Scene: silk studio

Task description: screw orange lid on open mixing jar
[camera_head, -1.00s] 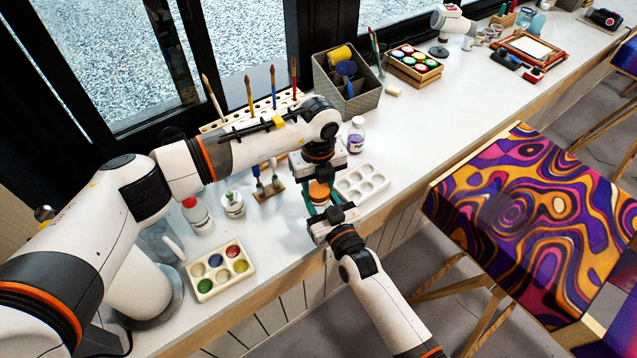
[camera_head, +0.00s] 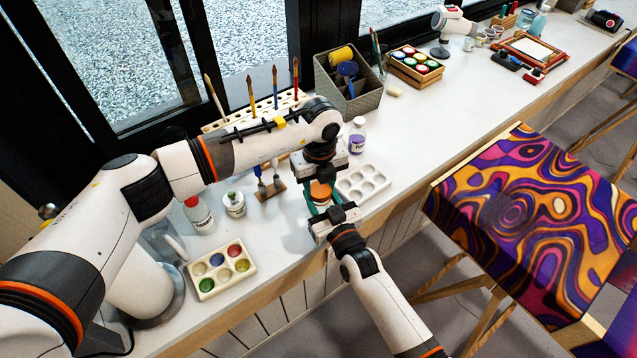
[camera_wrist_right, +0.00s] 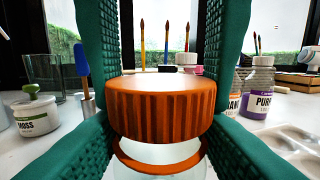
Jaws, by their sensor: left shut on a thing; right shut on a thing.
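The orange ribbed lid (camera_wrist_right: 160,108) sits level in the middle of the right wrist view, and its top shows small in the head view (camera_head: 320,190). Below it is the open mixing jar (camera_wrist_right: 160,172), clear or whitish, with an orange ring at its neck. A pale band shows between lid and ring; I cannot tell whether the threads touch. My left gripper (camera_head: 321,183) comes from above and is shut on the lid, its green fingers either side. My right gripper (camera_head: 322,208) comes from the front, shut around the jar, which is mostly hidden in the head view.
A white palette (camera_head: 362,183) and a purple paint bottle (camera_head: 357,135) stand close on the right. A white moss jar (camera_head: 233,204), a red-capped bottle (camera_head: 197,214) and a paint palette (camera_head: 221,270) are to the left. A brush rack is behind.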

